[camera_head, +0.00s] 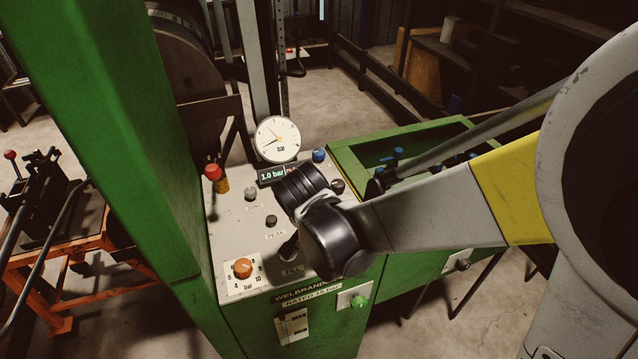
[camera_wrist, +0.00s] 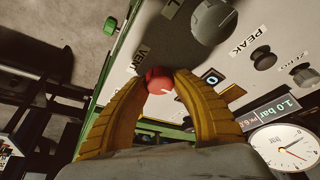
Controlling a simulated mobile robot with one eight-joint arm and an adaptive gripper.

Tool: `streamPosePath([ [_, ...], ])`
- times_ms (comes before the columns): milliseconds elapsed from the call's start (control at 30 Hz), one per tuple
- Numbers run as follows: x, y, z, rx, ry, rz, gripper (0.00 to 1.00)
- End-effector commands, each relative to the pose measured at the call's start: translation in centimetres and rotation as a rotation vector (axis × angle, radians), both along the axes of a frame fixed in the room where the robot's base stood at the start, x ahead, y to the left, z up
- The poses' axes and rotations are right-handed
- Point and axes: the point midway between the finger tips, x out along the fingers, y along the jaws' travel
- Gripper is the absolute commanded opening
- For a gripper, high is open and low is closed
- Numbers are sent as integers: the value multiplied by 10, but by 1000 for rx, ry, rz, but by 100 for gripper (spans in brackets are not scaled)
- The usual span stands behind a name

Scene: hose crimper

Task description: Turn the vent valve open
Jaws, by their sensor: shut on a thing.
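The vent valve shows in the wrist view as a small red knob (camera_wrist: 158,82) beside a partly covered label reading "VEN". A small white mark shows on the knob. My gripper (camera_wrist: 163,77) has its two yellow-brown ribbed fingers shut on the knob, one on each side. In the head view my black wrist hangs over the right part of the grey panel (camera_head: 228,225) and hides the knob and fingertips. The round bar gauge (camera_head: 277,139) stands at the panel's back; it also shows in the wrist view (camera_wrist: 289,147). The display (camera_wrist: 268,113) reads 1.0 bar.
An orange knob (camera_head: 243,268) sits at the panel's front left, a red-topped button (camera_head: 213,172) at its left edge. A green knob (camera_head: 358,302) is on the cabinet front. A green post (camera_head: 115,130) rises at left, an open green tray (camera_head: 440,135) lies at right.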

Motion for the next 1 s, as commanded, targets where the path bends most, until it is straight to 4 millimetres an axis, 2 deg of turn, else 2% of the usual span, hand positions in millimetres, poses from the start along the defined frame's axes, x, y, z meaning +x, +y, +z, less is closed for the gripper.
streamPosePath([
  [33,-1,0,-1,0,2,0,1],
  [67,-1,0,-1,0,2,0,34],
  [100,-1,0,-1,0,2,0,46],
  [133,-1,0,-1,0,2,0,54],
  [433,0,0,0,0,0,1,54],
  [567,-4,2,10,0,0,1,54],
  [1000,-34,19,92,0,1,2,54],
])
